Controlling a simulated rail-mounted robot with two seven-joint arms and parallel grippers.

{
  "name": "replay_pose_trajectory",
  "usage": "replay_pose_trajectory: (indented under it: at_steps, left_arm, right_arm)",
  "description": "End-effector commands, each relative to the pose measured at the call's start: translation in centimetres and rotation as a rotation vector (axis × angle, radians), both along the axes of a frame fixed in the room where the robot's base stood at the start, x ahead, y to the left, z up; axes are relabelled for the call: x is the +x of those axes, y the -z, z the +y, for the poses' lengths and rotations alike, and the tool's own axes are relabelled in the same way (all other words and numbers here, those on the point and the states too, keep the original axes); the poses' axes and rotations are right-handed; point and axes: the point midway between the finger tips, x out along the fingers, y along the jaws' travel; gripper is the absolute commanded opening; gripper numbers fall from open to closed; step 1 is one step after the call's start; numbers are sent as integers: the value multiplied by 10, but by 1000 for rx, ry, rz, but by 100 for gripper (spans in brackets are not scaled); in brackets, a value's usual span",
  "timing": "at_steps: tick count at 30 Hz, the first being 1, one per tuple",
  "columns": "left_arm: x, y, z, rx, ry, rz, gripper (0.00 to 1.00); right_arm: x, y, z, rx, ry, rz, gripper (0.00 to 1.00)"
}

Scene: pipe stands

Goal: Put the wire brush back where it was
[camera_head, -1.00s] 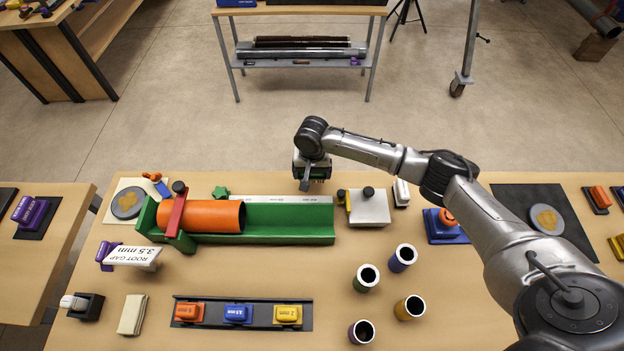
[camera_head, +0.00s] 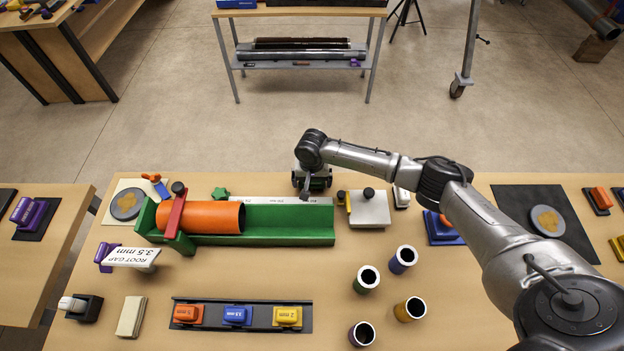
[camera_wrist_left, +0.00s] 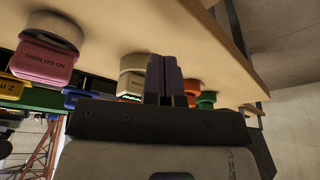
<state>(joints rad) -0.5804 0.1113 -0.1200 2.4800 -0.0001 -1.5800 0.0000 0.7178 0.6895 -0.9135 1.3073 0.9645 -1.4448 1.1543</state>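I cannot make out a wire brush for certain in either view. My right gripper (camera_head: 309,195) hangs at the back edge of the table, over the white ruled strip (camera_head: 270,200) behind the green channel. The wrist hides most of its fingers, so I cannot tell whether it holds anything. My left gripper (camera_wrist_left: 167,78) shows only in the left wrist view. Its two dark fingers lie together with nothing visible between them.
An orange pipe (camera_head: 205,216) lies in the green channel (camera_head: 290,222) under a red clamp. A grey block (camera_head: 369,209) with a black knob stands right of my right gripper. Several upright pipe pieces (camera_head: 366,279) and a black gauge tray (camera_head: 262,314) stand nearer the front.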

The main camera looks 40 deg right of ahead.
Motion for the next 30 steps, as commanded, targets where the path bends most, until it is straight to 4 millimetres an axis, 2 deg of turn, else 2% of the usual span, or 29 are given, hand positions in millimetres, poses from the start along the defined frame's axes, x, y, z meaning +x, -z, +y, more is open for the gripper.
replay_pose_trajectory:
  at_steps: [8, 11, 24, 30]
  left_arm:
    - [0, 1, 1, 2, 2, 0, 0]
    - [0, 0, 1, 5, 3, 0, 0]
    - [0, -9, 4, 15, 9, 0, 0]
    - [0, -11, 4, 12, 8, -1, 0]
  right_arm:
    - [0, -1, 0, -1, 0, -1, 100]
    - [1, -9, 0, -1, 1, -2, 100]
    - [1, -86, 0, 2, 1, -3, 100]
    - [1, -111, 0, 0, 0, -1, 100]
